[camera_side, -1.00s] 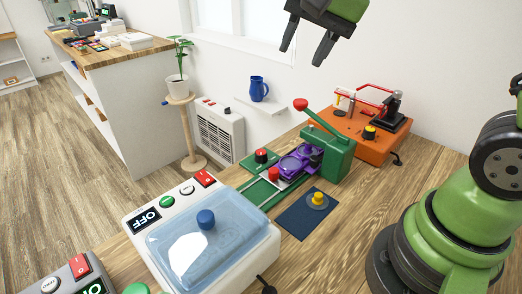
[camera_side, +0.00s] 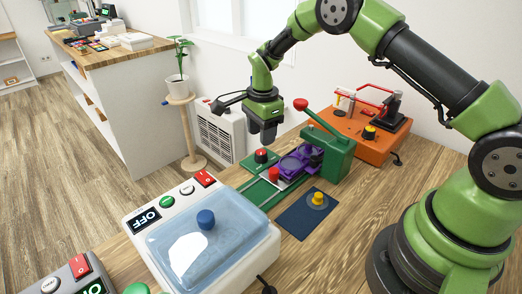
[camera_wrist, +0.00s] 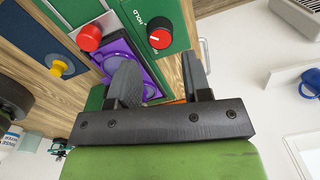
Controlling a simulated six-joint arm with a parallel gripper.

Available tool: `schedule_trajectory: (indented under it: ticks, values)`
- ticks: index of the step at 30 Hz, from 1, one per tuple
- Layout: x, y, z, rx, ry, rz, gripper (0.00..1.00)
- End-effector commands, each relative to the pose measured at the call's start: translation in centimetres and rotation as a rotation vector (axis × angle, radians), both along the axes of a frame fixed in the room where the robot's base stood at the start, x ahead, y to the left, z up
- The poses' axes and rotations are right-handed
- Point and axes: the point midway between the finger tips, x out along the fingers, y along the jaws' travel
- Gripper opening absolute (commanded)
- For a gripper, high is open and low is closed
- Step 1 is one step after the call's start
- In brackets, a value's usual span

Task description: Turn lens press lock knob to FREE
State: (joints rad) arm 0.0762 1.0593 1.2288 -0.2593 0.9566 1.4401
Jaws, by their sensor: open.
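The lens press (camera_side: 330,150) is a green machine with a red-balled lever, on the wooden bench. Its lock knob (camera_side: 261,156) is red on a black ring, on a green plate at the press's left end. In the wrist view the knob (camera_wrist: 160,38) has a HOLD label beside it and a small white mark on its face; I cannot read a FREE label. My gripper (camera_side: 263,136) points down, open and empty, just above the knob in the side view. In the wrist view my gripper's fingertips (camera_wrist: 160,64) are apart, with the knob beyond them, untouched.
A red button (camera_side: 274,174) and a purple lens holder (camera_side: 296,160) are close to the knob. A yellow knob (camera_side: 318,199) sits on a dark blue mat. An orange machine (camera_side: 350,128) stands behind; a white box with blue lid (camera_side: 175,270) stands in front.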

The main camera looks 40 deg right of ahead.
Motion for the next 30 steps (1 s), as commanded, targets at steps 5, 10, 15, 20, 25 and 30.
schedule_trajectory:
  ticks: [5, 10, 15, 20, 25, 30]
  values:
    - [0.0, 0.0, -3.4, 0.001, 0.004, 0.0, 0.45]
    - [0.2, 0.0, -5.4, 0.0, 0.0, 0.001, 0.45]
    - [0.2, 0.0, -6.0, 0.001, 0.0, 0.0, 0.45]
    - [0.2, 0.0, -6.0, 0.001, -0.001, 0.001, 0.45]
    - [0.2, 0.0, -6.0, 0.001, -0.001, 0.001, 0.15]
    - [0.2, 0.0, -6.0, 0.001, -0.001, 0.003, 0.1]
